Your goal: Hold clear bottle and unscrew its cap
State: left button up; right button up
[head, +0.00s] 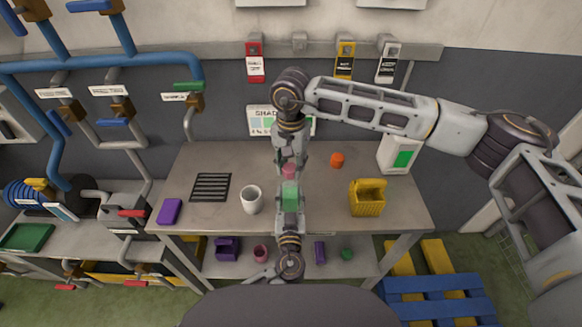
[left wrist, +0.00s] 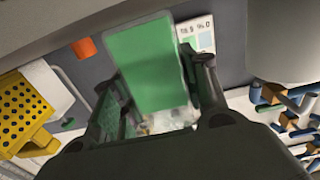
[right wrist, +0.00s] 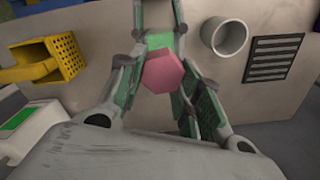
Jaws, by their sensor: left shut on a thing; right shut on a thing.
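The bottle (head: 290,194) is upright above the table's front, with a wide green band around its body. The green band fills the middle of the left wrist view (left wrist: 147,65). My left gripper (head: 289,207) comes from below and is shut on the bottle. The pink cap (head: 289,171) is at the bottle's top; it looks six-sided in the right wrist view (right wrist: 161,72). My right gripper (head: 290,160) reaches down from above and is shut on the cap. I cannot tell how far the cap is turned.
A white mug (head: 251,200) and a black rack (head: 210,187) are left of the bottle, with a purple block (head: 170,211) farther left. A yellow basket (head: 367,198) and an orange cup (head: 337,160) are on the right. The grey table (head: 325,205) is bare around them.

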aim_at(290, 185)
jog(key=shift+r, duration=1.25)
pick_arm(q)
jog(key=o, duration=1.5)
jog(key=shift+r, duration=0.2)
jog(key=shift+r, duration=4.8)
jog(key=shift+s+f, duration=0.1)
jog(key=shift+s, duration=0.05)
pick_arm(e)
jog(key=shift+s+f, duration=0.1)
jog(key=shift+s, duration=0.05)
